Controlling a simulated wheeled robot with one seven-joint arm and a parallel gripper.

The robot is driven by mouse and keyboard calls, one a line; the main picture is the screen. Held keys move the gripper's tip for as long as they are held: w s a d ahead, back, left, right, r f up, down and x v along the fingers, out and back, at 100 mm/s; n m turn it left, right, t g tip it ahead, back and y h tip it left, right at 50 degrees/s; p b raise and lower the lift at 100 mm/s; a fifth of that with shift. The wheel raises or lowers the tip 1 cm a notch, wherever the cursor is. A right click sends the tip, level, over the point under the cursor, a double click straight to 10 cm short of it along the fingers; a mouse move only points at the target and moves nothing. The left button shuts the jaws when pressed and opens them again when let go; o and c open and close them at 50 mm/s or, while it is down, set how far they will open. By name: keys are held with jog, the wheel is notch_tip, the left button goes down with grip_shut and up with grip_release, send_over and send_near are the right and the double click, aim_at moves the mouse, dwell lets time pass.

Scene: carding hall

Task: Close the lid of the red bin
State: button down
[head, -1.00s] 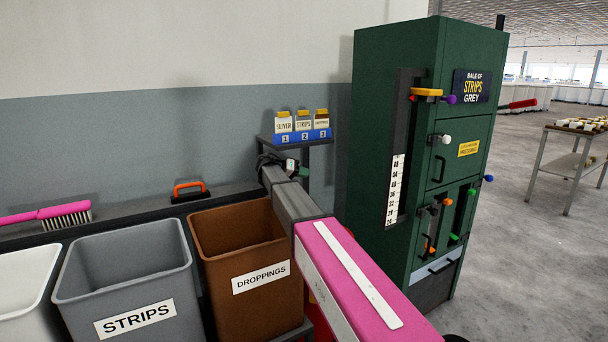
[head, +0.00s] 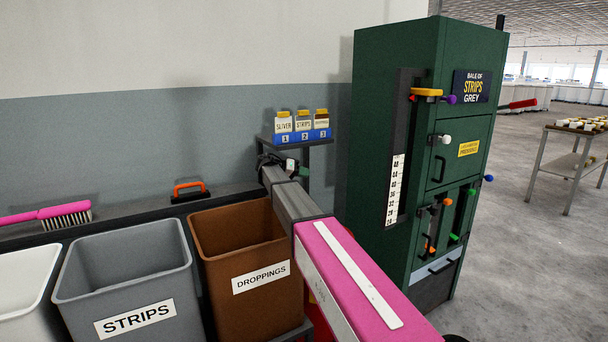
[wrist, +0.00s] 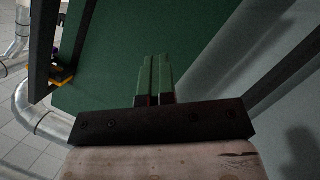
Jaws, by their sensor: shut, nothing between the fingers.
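The red bin is mostly hidden behind my arm in the head view. Only slivers of red (head: 311,312) show between the brown bin and my arm. Its lid cannot be made out, so I cannot tell how it stands. My gripper shows in the wrist view (wrist: 154,72), with its two green fingers shut together and nothing between them. In the head view, the far end of my arm reaches toward the wall, left of the green cabinet. The wrist view shows no red bin.
A brown DROPPINGS bin (head: 250,307) and a grey STRIPS bin (head: 180,290) stand left of my arm. The tall green cabinet (head: 390,60) with levers stands close on the right. Open floor lies far right.

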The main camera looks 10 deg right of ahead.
dwell(0.4)
jog(key=c, duration=1.1)
grip_release()
jog(key=shift+a, duration=0.1)
jog(key=v, duration=1)
jog(key=shift+a, duration=0.3)
